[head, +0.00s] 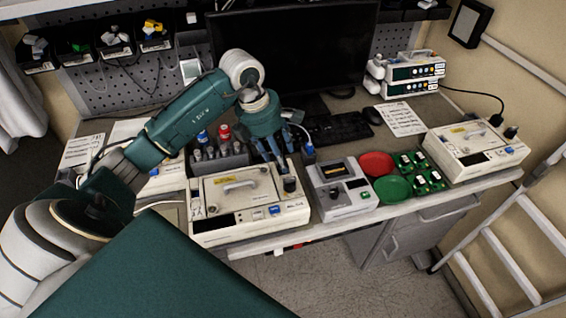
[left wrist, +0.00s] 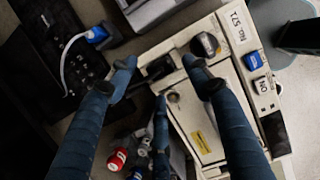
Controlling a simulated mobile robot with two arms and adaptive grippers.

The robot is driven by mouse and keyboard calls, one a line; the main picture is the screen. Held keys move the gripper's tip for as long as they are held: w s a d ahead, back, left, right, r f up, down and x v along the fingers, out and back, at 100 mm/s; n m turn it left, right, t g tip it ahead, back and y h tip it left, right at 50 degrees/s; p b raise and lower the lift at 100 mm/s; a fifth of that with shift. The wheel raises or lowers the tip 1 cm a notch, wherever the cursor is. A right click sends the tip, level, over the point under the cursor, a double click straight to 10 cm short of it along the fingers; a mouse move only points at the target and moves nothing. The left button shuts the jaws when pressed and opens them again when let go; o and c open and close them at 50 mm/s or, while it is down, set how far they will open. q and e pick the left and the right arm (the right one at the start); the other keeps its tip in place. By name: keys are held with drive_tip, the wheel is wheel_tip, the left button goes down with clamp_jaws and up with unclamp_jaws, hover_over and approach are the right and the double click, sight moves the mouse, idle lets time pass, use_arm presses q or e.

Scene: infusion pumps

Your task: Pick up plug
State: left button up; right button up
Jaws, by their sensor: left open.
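My left gripper (head: 287,158) hangs fingers-down over the back right corner of the middle pump (head: 250,233), its fingers spread. In the left wrist view its open fingertips (left wrist: 160,70) sit either side of a small dark piece (left wrist: 158,68) at the pump's edge; I cannot tell what that is. A black round knob-like part (head: 290,185) stands upright on the pump, also seen in the left wrist view (left wrist: 205,44), beyond one fingertip. A blue plug-like end (head: 309,149) on a white cable lies near the keyboard; it also shows in the left wrist view (left wrist: 97,36). My right gripper is not in view.
A grey device (head: 342,190) stands right of the pump, then red (head: 376,164) and green (head: 392,189) dishes. A rack of bottles (head: 220,160) stands behind. The keyboard (head: 340,129) and monitor (head: 295,50) are at the back. Another pump (head: 475,152) is at right.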

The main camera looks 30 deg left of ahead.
use_arm(q)
drive_tip(key=shift+x, duration=1)
drive_tip(key=shift+w+d+f, duration=0.1)
drive_tip(key=shift+f, duration=0.2)
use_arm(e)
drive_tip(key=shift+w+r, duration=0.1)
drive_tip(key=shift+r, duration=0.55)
use_arm(q)
drive_tip(key=c, duration=1.3)
clamp_jaws()
drive_tip(key=shift+r, duration=0.1)
